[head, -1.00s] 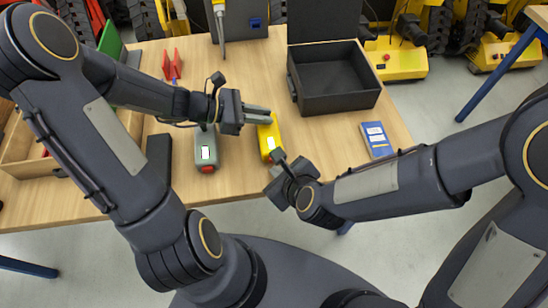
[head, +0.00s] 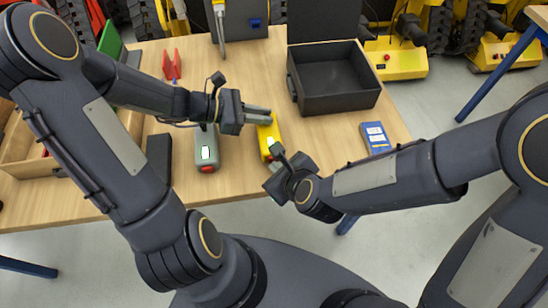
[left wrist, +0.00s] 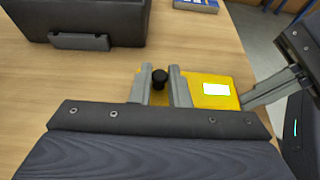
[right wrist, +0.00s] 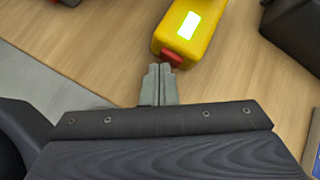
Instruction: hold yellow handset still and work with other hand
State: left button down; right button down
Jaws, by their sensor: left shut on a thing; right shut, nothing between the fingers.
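The yellow handset (head: 268,143) lies on the table with a lit screen. My left gripper (head: 262,114) is shut on its far end. In the left wrist view the left fingers (left wrist: 161,88) stand either side of the handset's black knob, with the yellow body (left wrist: 222,101) reaching right. My right gripper (right wrist: 160,70) is shut and empty. In the right wrist view its tips are at the red part (right wrist: 172,58) on the near end of the handset (right wrist: 200,32); I cannot tell whether they touch. In the head view the right fingertips are mostly hidden by the wrist.
A grey handset (head: 207,152) with a lit screen and red end lies to the left. A black open case (head: 338,103) stands behind to the right, a blue booklet (head: 376,140) at the right edge. A wooden tray (head: 28,168) is far left. Table between case and booklet is clear.

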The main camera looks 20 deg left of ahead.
jog(key=shift+s+d, duration=0.35)
jog(key=shift+s, duration=0.2)
jog(key=s+d, duration=0.3)
jog(key=s, duration=0.2)
dwell(0.6)
jog(key=shift+s, duration=0.1)
pick_arm(q)
jog(key=c, duration=1.3)
grip_release()
